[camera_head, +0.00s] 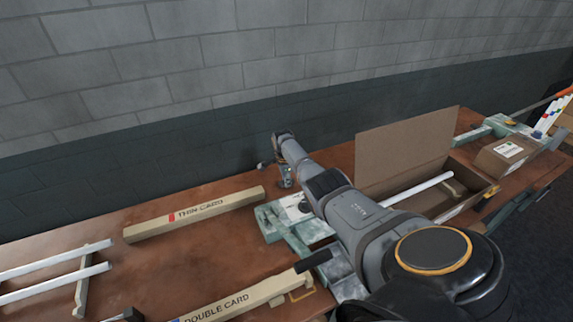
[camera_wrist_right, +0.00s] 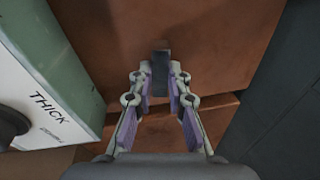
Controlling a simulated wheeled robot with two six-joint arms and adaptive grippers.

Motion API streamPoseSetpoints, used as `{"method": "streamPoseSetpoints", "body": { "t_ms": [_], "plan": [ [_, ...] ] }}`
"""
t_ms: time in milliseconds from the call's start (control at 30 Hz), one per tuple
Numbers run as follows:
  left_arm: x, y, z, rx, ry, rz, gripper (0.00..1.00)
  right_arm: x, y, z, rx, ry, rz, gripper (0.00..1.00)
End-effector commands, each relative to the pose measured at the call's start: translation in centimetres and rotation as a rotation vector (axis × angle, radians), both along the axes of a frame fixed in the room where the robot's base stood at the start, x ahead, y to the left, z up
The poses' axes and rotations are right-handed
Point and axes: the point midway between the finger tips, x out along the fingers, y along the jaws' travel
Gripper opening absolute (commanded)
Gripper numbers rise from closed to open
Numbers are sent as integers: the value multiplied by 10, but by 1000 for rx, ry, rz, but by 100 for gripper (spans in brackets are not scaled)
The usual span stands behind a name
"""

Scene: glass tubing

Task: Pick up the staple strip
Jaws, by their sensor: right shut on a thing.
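My right gripper (camera_head: 286,180) reaches down behind the green-and-white fixture, near the back of the bench, and looks small in the head view. In the right wrist view the two fingers (camera_wrist_right: 160,78) with purple pads are closed on a small dark grey piece, which I take to be the staple strip (camera_wrist_right: 161,60). It sticks out past the fingertips over the brown bench top. The strip cannot be made out in the head view. My left gripper does not show.
A THIN CARD bar (camera_head: 195,213) and a DOUBLE CARD bar (camera_head: 240,300) lie left. White tubes (camera_head: 55,270) rest far left. An open cardboard box (camera_head: 405,155) stands right.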

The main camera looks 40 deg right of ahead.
Motion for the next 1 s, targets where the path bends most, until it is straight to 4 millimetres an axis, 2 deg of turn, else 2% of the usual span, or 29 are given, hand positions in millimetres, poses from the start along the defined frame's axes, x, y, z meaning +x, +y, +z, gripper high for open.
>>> {"method": "streamPoseSetpoints", "body": {
  "t_ms": [33, 100, 233, 433, 700, 1000],
  "plan": [
    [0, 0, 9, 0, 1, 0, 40, 0, -1, 14, -2, -2, 0, 0],
    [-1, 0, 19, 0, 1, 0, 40, -2, 0, 28, -4, -1, 2, 0],
    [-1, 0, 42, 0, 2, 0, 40, -18, 10, 50, -5, 2, 5, 0],
    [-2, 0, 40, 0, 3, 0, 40, -47, 27, 81, -6, 2, 5, 0],
    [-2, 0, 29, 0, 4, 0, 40, -94, 58, 102, -4, 3, 2, 0],
    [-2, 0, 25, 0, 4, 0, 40, -118, 74, 117, -2, 1, 1, 0]
  ]
}}
